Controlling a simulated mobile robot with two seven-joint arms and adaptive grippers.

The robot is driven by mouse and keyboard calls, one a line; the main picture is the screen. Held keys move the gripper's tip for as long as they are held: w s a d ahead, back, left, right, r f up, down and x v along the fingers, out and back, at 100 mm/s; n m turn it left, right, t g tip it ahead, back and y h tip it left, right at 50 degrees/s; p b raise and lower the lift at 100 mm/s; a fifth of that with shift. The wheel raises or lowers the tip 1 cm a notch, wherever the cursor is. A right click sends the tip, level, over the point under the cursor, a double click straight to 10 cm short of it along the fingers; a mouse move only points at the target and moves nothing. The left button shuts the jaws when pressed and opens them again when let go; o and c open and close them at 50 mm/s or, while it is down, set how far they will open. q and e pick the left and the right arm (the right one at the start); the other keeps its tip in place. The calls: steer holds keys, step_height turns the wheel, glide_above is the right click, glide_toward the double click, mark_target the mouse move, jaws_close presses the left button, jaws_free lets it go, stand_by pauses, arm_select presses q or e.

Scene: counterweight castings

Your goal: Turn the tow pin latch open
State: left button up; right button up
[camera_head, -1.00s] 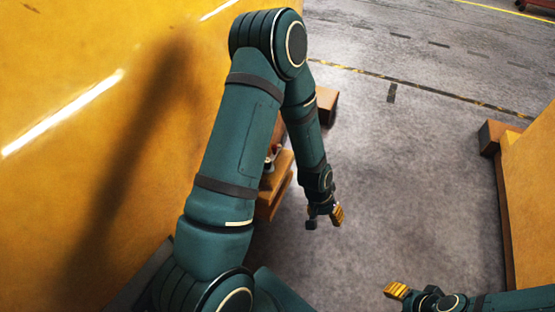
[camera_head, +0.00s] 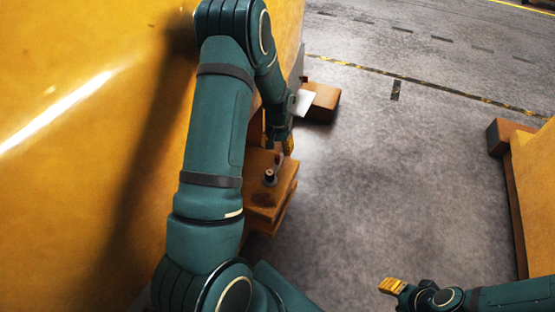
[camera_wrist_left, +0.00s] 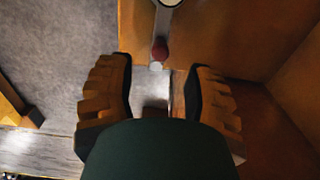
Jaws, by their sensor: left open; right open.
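The tow pin (camera_head: 270,175) stands upright on an orange hitch block (camera_head: 262,200) at the side of the large yellow casting in the head view. In the left wrist view, a grey latch lever with a dark red knob (camera_wrist_left: 160,50) lies against an orange surface. My left gripper (camera_head: 281,146) is beside the casting, just beyond the pin. In the wrist view its ridged fingers (camera_wrist_left: 157,75) are open, with the knob ahead of the gap between them and nothing gripped. My right gripper (camera_head: 392,286) is open and empty at the lower right.
The yellow casting (camera_head: 70,180) fills the left side. A brown block (camera_head: 322,104) and a white plate (camera_head: 304,102) lie beyond my left gripper. Another yellow casting (camera_head: 540,190) stands at the right edge. The grey floor (camera_head: 400,180) between is clear.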

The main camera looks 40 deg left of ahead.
mark_target(278, 156)
arm_select(q)
step_height(278, 156, down, 6)
steer(key=shift+f+b, duration=0.1)
steer(key=shift+b, duration=0.35)
jaws_close()
